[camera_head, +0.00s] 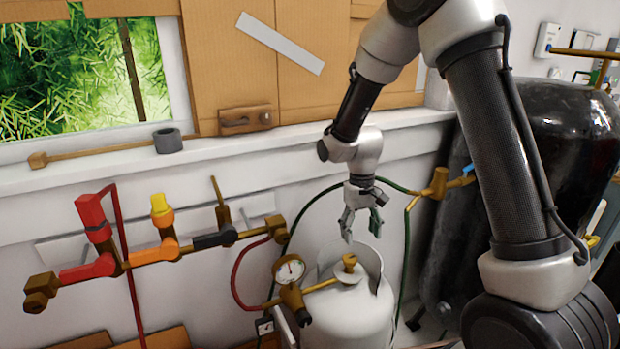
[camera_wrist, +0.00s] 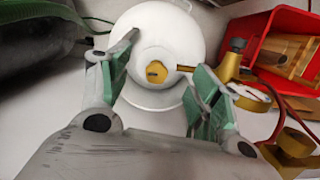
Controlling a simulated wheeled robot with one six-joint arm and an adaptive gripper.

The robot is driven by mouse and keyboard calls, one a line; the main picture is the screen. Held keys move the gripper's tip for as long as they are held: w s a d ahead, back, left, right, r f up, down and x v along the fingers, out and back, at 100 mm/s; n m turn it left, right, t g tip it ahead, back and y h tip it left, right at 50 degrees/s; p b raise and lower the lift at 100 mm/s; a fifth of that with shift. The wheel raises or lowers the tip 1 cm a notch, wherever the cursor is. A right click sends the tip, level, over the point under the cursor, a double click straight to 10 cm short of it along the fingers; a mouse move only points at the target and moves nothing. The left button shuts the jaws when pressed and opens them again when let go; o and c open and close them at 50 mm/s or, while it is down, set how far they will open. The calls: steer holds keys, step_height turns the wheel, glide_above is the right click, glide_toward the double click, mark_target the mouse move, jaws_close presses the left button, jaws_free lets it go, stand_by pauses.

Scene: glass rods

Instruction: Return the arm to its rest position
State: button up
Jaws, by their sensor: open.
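My gripper (camera_head: 361,226) hangs from my arm, pointing down above the white gas cylinder (camera_head: 345,318) in the head view. Its fingers are open and empty. In the wrist view my gripper (camera_wrist: 160,72) has a finger on each side of the cylinder's brass valve (camera_wrist: 156,72), which also shows in the head view (camera_head: 349,263). The fingers look apart from the valve, with a gap below their tips in the head view. My arm reaches in from the upper right.
A pressure gauge (camera_head: 289,270) sits left of the cylinder. A pipe with red (camera_head: 92,215) and yellow (camera_head: 161,208) valves runs along the wall. A large black tank (camera_head: 560,130) stands behind my arm at right. A red crate (camera_wrist: 290,45) holds wooden pieces.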

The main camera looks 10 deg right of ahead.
steer(key=s+d+r+t, duration=0.2)
steer(key=s+d+r, duration=0.2)
steer(key=s+r, duration=0.3)
steer(key=s+d+r+m+t, duration=0.1)
steer(key=s+d+r+t, duration=0.1)
steer(key=s+d+r, duration=0.3)
steer(key=s+d+r+t, duration=0.1)
steer(key=s+d+r, duration=0.3)
steer(key=s+r, duration=0.7)
steer(key=shift+s+d+r+m+t, duration=0.25)
steer(key=shift+r+m+t, duration=0.15)
steer(key=shift+r, duration=0.45)
